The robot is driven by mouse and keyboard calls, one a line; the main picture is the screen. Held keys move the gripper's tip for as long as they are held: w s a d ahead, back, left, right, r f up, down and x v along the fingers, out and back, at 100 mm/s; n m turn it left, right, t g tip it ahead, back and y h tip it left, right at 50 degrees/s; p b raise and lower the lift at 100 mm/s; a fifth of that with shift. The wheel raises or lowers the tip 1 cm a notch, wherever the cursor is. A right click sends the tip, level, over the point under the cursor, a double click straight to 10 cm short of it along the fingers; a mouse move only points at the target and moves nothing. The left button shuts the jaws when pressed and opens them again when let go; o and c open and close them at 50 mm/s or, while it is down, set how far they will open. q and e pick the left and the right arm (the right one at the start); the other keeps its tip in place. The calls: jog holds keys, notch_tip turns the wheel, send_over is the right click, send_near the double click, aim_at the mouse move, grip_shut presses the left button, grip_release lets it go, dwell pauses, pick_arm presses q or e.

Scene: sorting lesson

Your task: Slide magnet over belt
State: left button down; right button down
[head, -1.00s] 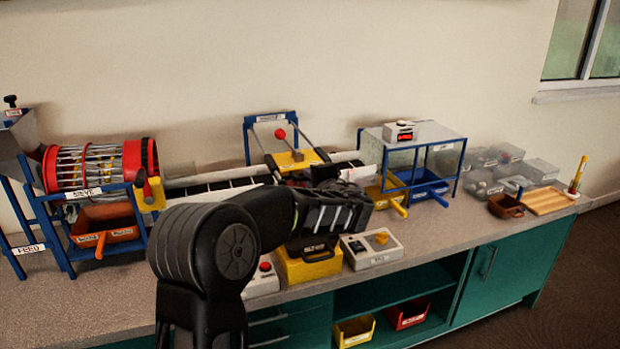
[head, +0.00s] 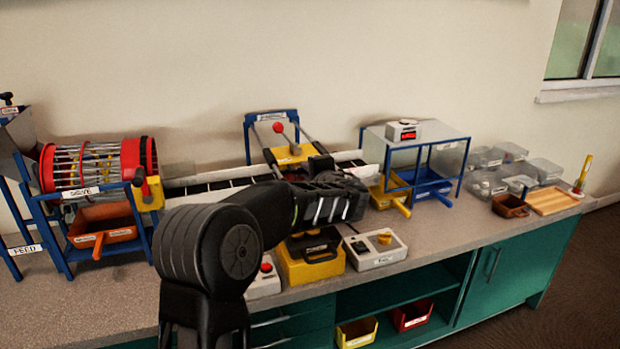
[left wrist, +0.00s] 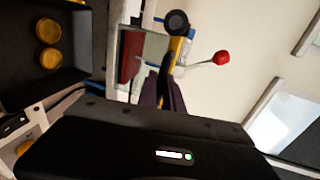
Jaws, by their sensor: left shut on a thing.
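The magnet carriage (head: 289,154) is a yellow plate with a red ball lever, on sloping rails of a blue frame over the belt. The belt (head: 222,185) is dark with pale edges and runs left to right behind my arm. My left gripper (head: 322,168) is at the front right of the carriage, its fingertips mostly hidden by the wrist. In the left wrist view, the dark fingers (left wrist: 164,92) are shut at a black handle (left wrist: 166,62) by the yellow plate; the exact contact is unclear. The red ball (left wrist: 221,58) stands clear beside them. My right gripper is not in view.
A sieve drum (head: 98,165) stands left. A yellow case (head: 310,266) and a control box (head: 375,249) lie near the front edge, below my arm.

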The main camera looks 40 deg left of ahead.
aim_at(301, 159)
pick_arm(q)
jog(key=x, duration=0.4)
jog(key=shift+w+a+r, duration=0.2)
jog(key=shift+a+r, duration=0.05)
jog(key=shift+a, duration=0.05)
jog(key=shift+w+a+r, duration=0.15)
jog(key=shift+w+a, duration=0.1)
jog(key=shift+a, duration=0.1)
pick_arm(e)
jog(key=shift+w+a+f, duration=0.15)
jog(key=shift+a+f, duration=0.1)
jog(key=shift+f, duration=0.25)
pick_arm(q)
jog(key=c, duration=1.5)
grip_release()
jog(key=b+v, duration=0.1)
jog(key=v, duration=0.7)
jog(key=shift+b, duration=0.35)
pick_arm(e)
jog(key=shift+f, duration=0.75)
